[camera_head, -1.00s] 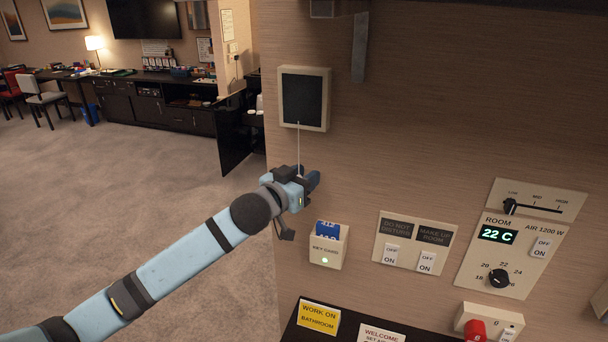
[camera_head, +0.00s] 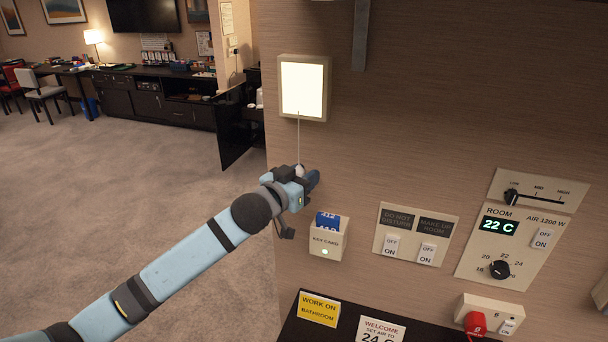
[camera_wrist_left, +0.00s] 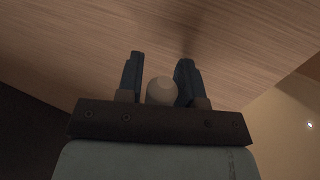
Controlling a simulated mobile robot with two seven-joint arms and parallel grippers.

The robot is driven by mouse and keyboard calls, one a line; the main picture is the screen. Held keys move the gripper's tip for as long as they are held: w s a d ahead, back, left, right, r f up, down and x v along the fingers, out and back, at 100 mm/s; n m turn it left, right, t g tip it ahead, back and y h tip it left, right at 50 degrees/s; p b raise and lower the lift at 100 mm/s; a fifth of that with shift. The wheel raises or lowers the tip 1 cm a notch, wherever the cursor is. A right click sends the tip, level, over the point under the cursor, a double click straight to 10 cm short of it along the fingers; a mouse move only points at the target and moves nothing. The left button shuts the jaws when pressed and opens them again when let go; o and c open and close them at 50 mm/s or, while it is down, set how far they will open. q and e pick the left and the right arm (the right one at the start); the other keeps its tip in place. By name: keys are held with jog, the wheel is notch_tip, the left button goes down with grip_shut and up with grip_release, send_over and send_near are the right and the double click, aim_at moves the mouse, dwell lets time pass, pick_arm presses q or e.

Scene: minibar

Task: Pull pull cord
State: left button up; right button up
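The pull cord (camera_head: 299,140) is a thin pale line hanging from a wall panel (camera_head: 303,88), which is lit. A pale ball (camera_head: 300,171) is at its lower end, just above my left gripper (camera_head: 308,180). In the left wrist view, the ball (camera_wrist_left: 162,91) shows between the two blue fingers of my left gripper (camera_wrist_left: 160,75). The fingers stand apart, with a narrow gap on the ball's left, and look open. Their contact on the right side is hard to tell. My right gripper is not in view.
A key card holder (camera_head: 326,245), a two-switch plate (camera_head: 415,235) and a room control panel (camera_head: 505,242) are on the wall to the right. A dark ledge (camera_head: 345,322) with signs is below. Open carpet (camera_head: 120,190) lies to the left.

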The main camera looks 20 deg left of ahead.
pick_arm(q)
jog(key=b+v, duration=0.3)
jog(key=v, duration=1.1)
jog(key=shift+w, duration=0.1)
